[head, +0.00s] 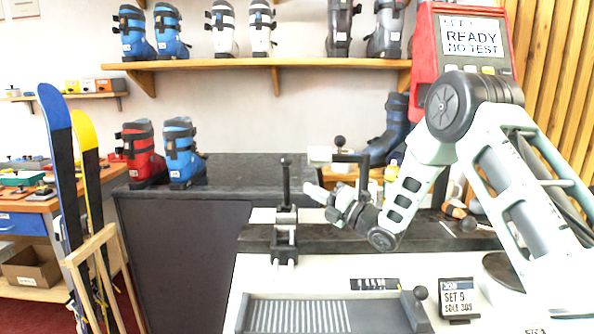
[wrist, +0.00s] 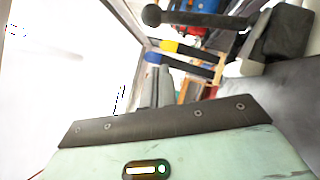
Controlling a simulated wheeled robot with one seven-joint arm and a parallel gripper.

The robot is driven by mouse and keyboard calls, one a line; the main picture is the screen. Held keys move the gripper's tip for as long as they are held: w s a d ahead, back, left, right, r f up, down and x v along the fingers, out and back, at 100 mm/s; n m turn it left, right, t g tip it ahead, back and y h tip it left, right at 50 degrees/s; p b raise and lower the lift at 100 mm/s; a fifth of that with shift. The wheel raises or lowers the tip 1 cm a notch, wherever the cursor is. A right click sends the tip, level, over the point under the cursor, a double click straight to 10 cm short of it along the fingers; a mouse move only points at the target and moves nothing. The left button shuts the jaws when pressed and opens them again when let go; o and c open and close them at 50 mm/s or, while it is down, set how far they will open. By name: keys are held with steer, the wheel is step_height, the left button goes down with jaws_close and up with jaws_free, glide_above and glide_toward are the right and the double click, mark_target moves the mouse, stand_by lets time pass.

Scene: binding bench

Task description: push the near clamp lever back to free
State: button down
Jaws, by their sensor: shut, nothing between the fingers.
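A toggle clamp (head: 285,240) stands at the left of the bench, its black lever (head: 286,185) upright. A lever with a ball knob also shows in the wrist view (wrist: 205,19), lying sideways across the top of that picture. A second lever (head: 350,158) with a ball knob and a horizontal bar stands farther right, partly behind my gripper. My gripper (head: 312,191) is shut and empty, pointing left just right of the upright lever. A gap shows between them in the head view; their depth difference is hard to judge.
A grey ribbed tray (head: 300,316) with a ball-knobbed handle (head: 420,293) lies in front. A red machine (head: 450,50) reading READY stands behind my arm. Ski boots (head: 185,152) stand on the dark counter. Skis (head: 60,150) lean at left.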

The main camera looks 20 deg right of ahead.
mark_target(287, 184)
steer(key=w+a+r+p, duration=0.2)
steer(key=w+a+r, duration=0.1)
steer(key=w, duration=0.4)
steer(key=shift+w, duration=0.3)
steer(key=shift+r, duration=0.1)
steer(key=shift+m+h, duration=0.5)
steer(key=shift+m, duration=0.3)
steer(key=w, duration=0.1)
steer(key=w+d+r+b, duration=0.1)
steer(key=w+b, duration=0.1)
steer(key=shift+w+d+r, duration=0.15)
steer(key=shift+w+d, duration=0.05)
steer(key=shift+w, duration=0.2)
steer(key=shift+b, duration=0.3)
